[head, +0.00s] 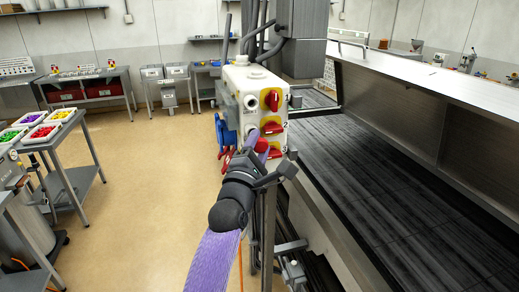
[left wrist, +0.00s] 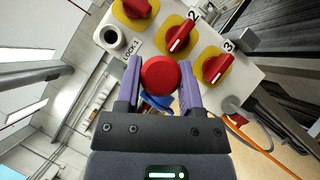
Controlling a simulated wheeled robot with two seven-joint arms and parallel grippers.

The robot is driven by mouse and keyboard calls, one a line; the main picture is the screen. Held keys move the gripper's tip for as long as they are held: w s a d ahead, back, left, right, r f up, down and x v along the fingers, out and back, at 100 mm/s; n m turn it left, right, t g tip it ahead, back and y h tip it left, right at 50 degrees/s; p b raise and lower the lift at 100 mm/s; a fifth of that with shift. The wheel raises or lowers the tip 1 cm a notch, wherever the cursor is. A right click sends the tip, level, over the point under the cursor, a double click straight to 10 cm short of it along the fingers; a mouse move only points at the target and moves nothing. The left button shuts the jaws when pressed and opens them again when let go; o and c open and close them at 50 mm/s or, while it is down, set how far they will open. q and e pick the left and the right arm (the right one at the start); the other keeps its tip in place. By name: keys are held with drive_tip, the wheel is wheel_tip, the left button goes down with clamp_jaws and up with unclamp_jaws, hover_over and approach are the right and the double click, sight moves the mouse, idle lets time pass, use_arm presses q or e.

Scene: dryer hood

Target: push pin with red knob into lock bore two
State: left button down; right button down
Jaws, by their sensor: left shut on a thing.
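A pale control box (head: 258,82) carries three red rotary switches on yellow plates, numbered 1, 2 and 3. The round bore labelled LOCK-1 (left wrist: 110,38) sits beside the switches and is empty. My left gripper (head: 263,147) is at the lower front of the box, its purple fingers shut on the red knob (left wrist: 160,75). The knob also shows in the head view (head: 261,145). The pin's shaft is hidden behind the knob. Lock bore two is not clearly visible, so I cannot tell whether the pin is in it. My right gripper is not in view.
A blue fitting (head: 225,135) and red parts hang at the box's left side. A dark conveyor bed (head: 385,190) under a metal hood runs along the right. A cart with coloured bins (head: 42,133) stands left. The floor between is clear.

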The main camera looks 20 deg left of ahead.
use_arm(q)
drive_tip(key=shift+w+a+b, duration=0.4)
drive_tip(key=shift+w+b, duration=0.05)
drive_tip(key=shift+w, duration=0.1)
drive_tip(key=shift+c, duration=0.7)
unclamp_jaws()
drive_tip(key=b+v, duration=0.2)
drive_tip(key=v, duration=0.8)
